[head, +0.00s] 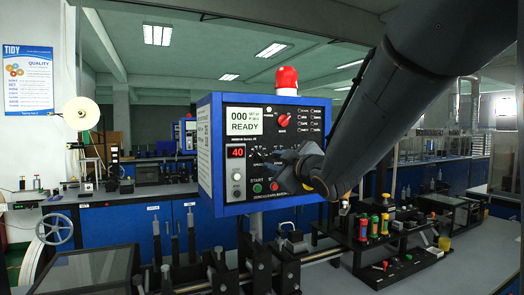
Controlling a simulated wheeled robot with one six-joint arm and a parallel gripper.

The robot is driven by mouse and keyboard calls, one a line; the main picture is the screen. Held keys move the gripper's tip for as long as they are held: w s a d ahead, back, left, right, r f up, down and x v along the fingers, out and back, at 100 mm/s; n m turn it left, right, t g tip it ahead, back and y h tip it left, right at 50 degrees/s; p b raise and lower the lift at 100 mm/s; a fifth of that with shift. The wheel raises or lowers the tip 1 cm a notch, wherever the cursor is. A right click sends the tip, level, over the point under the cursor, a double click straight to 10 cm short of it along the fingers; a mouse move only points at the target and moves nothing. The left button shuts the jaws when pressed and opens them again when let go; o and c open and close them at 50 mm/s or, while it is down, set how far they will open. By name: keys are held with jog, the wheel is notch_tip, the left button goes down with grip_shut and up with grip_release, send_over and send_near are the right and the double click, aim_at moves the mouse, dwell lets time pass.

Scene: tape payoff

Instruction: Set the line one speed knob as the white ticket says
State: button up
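A blue control box (268,209) with a black front panel stands in the middle of the head view. Its white display (244,121) reads 000 and READY, and a red number display (236,151) reads 40. A red knob (284,120) sits at the upper middle of the panel. A white sheet with small print (205,150) is on the box's left side; I cannot read it or tell whether it is the ticket. My gripper (281,166) is in front of the panel's lower right and hides part of it. Contact and finger opening are unclear. I cannot tell which knob is line one speed.
A red beacon (287,79) tops the box. Green (257,187) and red (274,186) buttons sit low on the panel. Dark machine rollers (258,265) stand below. A black rack with coloured bottles (362,228) is at right. A white tape reel (81,113) is at left.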

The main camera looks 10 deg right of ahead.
aim_at(261, 155)
jog(key=shift+w+a+r+p, duration=0.1)
jog(key=shift+w+a+p, duration=0.25)
jog(key=shift+w, duration=0.95)
jog(key=shift+w+a+r+p, duration=0.1)
jog(key=shift+w+a+p, duration=0.2)
jog(key=shift+w, duration=0.95)
jog(key=shift+w+a+r+p, duration=0.15)
jog(key=shift+w+p, duration=0.25)
jog(key=shift+w, duration=0.9)
jog(key=shift+f, duration=0.1)
jog(key=shift+c, duration=0.5)
grip_shut()
